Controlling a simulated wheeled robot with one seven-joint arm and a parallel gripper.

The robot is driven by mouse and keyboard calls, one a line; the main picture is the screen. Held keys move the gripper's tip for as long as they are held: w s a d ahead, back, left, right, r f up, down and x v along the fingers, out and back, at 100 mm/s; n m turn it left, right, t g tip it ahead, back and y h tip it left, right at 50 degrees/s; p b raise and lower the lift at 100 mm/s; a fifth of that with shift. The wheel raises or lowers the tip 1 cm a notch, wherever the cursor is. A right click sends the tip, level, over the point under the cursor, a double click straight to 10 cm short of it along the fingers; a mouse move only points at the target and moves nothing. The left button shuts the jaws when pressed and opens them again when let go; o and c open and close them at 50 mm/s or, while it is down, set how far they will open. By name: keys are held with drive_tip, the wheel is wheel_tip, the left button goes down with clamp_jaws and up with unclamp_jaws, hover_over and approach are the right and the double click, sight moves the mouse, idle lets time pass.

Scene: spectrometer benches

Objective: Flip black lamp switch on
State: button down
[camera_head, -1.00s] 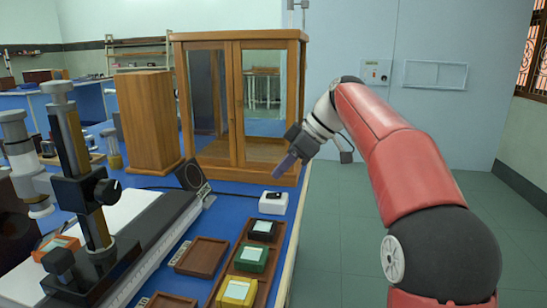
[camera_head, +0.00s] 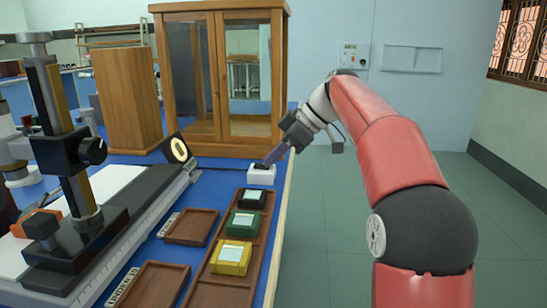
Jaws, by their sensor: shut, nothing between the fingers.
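The lamp switch (camera_head: 261,176) is a small white box with a black top, near the right edge of the blue bench. My gripper (camera_head: 272,158) is shut and empty, and its purple fingers point down at the black top. The tips appear to touch it or hover just above; I cannot tell which. The fingers partly hide the black top. The black lamp (camera_head: 170,155) stands left of the switch, at the far end of the grey rail. Its round face shows a bright pale-yellow glow.
A wooden cabinet with glass doors (camera_head: 217,130) stands behind the switch. A wooden tray (camera_head: 268,222) with black, green and yellow boxes lies in front of it. Smaller trays, a metal rail and a stand (camera_head: 72,150) fill the left. Open floor lies right of the bench.

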drive_tip(key=shift+r+p, duration=0.75)
drive_tip(key=shift+r, duration=0.05)
